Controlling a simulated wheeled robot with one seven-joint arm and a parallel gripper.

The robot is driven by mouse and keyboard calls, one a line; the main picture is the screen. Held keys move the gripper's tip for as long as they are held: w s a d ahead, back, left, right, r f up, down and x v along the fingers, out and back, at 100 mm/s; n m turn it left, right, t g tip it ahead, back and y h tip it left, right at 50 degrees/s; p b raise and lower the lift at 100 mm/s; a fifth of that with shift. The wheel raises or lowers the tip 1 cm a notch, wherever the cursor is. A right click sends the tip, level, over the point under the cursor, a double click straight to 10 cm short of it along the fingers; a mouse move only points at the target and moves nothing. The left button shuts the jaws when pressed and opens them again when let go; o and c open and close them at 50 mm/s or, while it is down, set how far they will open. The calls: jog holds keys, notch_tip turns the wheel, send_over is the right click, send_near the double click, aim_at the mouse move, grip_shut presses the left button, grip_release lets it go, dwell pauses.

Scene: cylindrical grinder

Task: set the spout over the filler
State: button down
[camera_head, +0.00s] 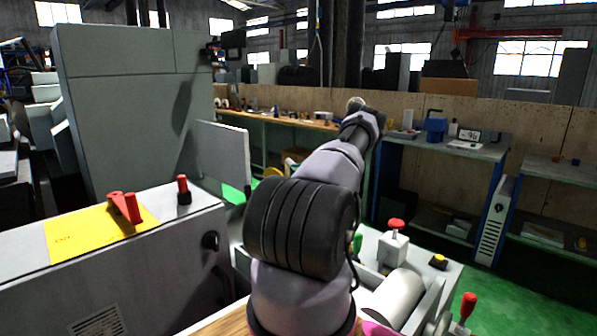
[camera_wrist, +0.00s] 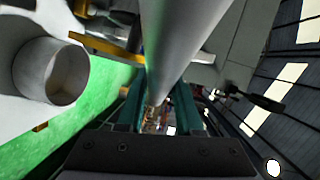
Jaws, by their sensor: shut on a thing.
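In the wrist view, my gripper (camera_wrist: 160,88) shows as two dark teal fingers on either side of a smooth grey tapered body, which I take for the thing with the spout (camera_wrist: 182,35). The fingers are shut on it. It is broad at the top of the picture and narrows between the fingers; its far end is cut off by the frame. A short, open grey cylinder (camera_wrist: 52,72) lies to its left, apart from it; I cannot tell whether this is the filler. In the head view, my arm hides the gripper and what it holds.
In the head view, a grey machine with a yellow plate (camera_head: 85,235) and red knobs stands at left. A white cylinder (camera_head: 395,297) and a red-topped box (camera_head: 393,247) are at lower right. Workbenches (camera_head: 445,150) stand behind. Green floor is open at right.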

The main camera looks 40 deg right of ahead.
jog(key=shift+w+a, duration=0.1)
jog(key=c, duration=0.6)
grip_release()
jog(key=v, duration=1.1)
jog(key=shift+f, duration=0.1)
